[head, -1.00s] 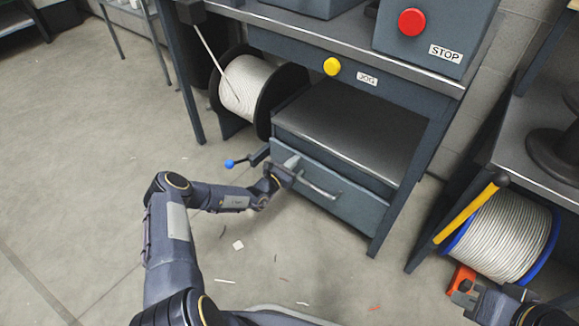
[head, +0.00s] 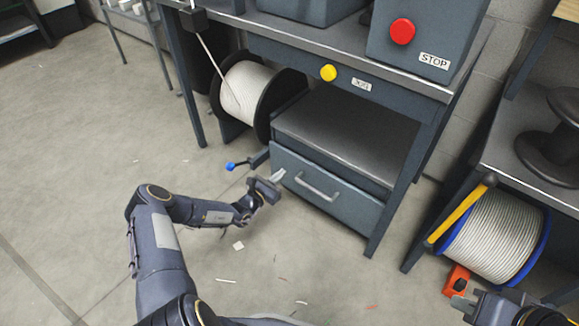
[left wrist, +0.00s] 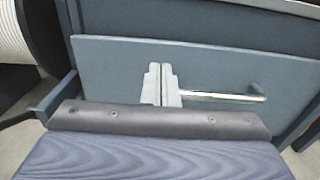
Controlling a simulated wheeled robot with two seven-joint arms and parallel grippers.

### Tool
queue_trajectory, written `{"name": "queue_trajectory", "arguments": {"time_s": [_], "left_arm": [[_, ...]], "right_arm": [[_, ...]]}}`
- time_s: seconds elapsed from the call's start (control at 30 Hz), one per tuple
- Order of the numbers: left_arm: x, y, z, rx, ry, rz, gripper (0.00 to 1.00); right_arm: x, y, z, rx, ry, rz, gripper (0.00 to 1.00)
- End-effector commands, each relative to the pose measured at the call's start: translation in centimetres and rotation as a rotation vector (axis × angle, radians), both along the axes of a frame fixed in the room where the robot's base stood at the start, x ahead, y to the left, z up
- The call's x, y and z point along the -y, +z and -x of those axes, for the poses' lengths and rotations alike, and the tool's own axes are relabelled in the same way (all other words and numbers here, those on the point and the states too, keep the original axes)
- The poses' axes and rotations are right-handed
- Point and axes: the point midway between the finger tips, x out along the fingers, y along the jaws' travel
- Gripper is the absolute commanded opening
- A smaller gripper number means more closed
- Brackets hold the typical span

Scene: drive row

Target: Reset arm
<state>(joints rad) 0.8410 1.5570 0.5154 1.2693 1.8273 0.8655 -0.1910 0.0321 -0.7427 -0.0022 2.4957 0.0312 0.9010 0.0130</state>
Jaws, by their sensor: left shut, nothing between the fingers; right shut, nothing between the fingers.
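My left gripper (head: 277,177) is shut and empty, in front of the upper left of a blue-grey drawer (head: 350,212) under the bench. In the left wrist view its fingers (left wrist: 161,90) stand side by side, closed, in front of the drawer face (left wrist: 115,60). The drawer's metal bar handle (head: 316,188) is just right of the fingers, and it also shows in the left wrist view (left wrist: 225,97). The gripper does not hold the handle. My right gripper (head: 461,301) is only partly in view at the lower right, shut, with nothing seen in it.
A bench carries a red stop button (head: 402,31) and a yellow button (head: 328,73). A white cable spool (head: 240,90) and a blue-knobbed lever (head: 231,166) are left of the drawer. A blue-rimmed spool (head: 495,235) and an orange block (head: 456,279) are right. Open floor lies left.

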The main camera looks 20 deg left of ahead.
Motion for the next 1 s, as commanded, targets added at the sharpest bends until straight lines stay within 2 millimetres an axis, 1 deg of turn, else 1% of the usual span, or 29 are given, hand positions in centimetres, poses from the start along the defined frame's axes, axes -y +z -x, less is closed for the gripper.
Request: {"name": "queue_trajectory", "arguments": {"time_s": [0.03,0.1,0.2,0.3,0.43,0.6,0.67,0.77,0.87,0.9,0.93,0.97,1.0], "left_arm": [[-0.5,0.4,1.2,-0.005,0.002,0.001,0.00],[-1.0,0.3,2.6,-0.004,0.002,0.003,0.00],[-1.5,0.1,4.1,-0.004,0.001,0.002,0.00],[-1.9,0.0,5.2,-0.003,0.000,0.000,0.00],[-2.1,-0.1,5.9,-0.001,-0.001,0.001,0.00],[-2.1,-0.1,6.0,-0.001,-0.002,0.001,0.00],[-2.0,0.1,5.9,0.002,-0.008,-0.006,0.00],[-1.5,2.2,5.6,0.033,-0.064,-0.051,0.00],[-0.1,6.7,5.4,0.099,-0.192,-0.154,0.00],[0.8,8.9,5.5,0.133,-0.261,-0.212,0.00],[1.5,10.7,5.8,0.159,-0.316,-0.258,0.00],[2.2,12.4,6.2,0.185,-0.372,-0.307,0.00],[3.2,14.6,6.8,0.218,-0.448,-0.375,0.00]], "right_arm": [[0.0,1.0,0.0,-0.001,0.000,0.000,0.00],[0.0,1.4,0.0,-0.001,0.000,0.000,0.00],[0.0,1.9,0.0,-0.001,0.000,0.000,0.00],[0.0,2.2,0.0,-0.001,0.000,0.000,0.00],[0.0,2.3,0.0,-0.001,0.000,0.000,0.00],[0.0,2.2,0.0,-0.001,0.000,0.000,0.00],[0.0,2.2,0.0,-0.001,0.000,0.000,0.00],[0.0,2.3,0.0,-0.001,0.000,0.000,0.00],[0.0,2.3,0.0,-0.001,0.000,0.000,0.00],[0.0,2.3,0.0,-0.001,0.000,0.000,0.00],[0.0,2.3,0.0,-0.001,0.000,0.000,0.00],[0.0,2.3,0.0,-0.001,0.000,0.000,0.00],[0.0,2.3,0.0,-0.001,0.000,0.000,0.00]]}}
